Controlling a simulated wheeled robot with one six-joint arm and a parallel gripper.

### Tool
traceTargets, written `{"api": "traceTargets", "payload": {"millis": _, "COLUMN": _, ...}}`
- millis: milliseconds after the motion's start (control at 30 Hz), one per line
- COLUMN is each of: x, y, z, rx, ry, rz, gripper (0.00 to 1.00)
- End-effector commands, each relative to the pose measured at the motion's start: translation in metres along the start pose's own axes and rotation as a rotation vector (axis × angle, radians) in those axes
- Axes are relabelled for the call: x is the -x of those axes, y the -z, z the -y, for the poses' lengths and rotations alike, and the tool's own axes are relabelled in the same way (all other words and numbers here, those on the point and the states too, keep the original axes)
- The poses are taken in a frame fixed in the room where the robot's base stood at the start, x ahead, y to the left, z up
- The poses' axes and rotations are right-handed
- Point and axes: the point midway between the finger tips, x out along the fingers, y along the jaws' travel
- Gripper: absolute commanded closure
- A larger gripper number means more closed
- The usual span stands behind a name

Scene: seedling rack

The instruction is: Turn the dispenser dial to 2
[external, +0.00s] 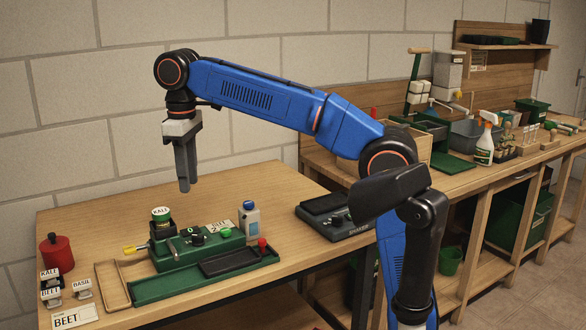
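The green dispenser (205,252) stands on the near wooden bench, with a jar labelled KALE (161,222) upright at its left end. A small black dial (197,238) with a pale mark sits on its top; its numbers are too small to read. A green knob (225,233) is to the right of the dial. My gripper (184,187) points down, clear above the dispenser, slightly left of the dial and apart from it. Its fingers overlap in this view, so their opening is hidden. Nothing shows hanging from them.
A red-topped lever (262,246), a white bottle (250,220) and a black tray (229,261) are close to the dispenser's right side. A wooden tray (113,285) and a red pot (57,253) are left. The bench's back left is clear.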

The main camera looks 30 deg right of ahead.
Motion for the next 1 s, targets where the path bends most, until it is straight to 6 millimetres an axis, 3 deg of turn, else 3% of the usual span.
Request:
{"api": "traceTargets", "payload": {"millis": 700, "x": -0.124, "y": -0.001, "z": 0.000, "rx": 0.000, "ry": 0.001, "rz": 0.002, "gripper": 0.69}}
{"api": "traceTargets", "payload": {"millis": 1000, "x": -0.146, "y": -0.001, "z": 0.000, "rx": 0.000, "ry": 0.001, "rz": 0.001, "gripper": 0.69}}
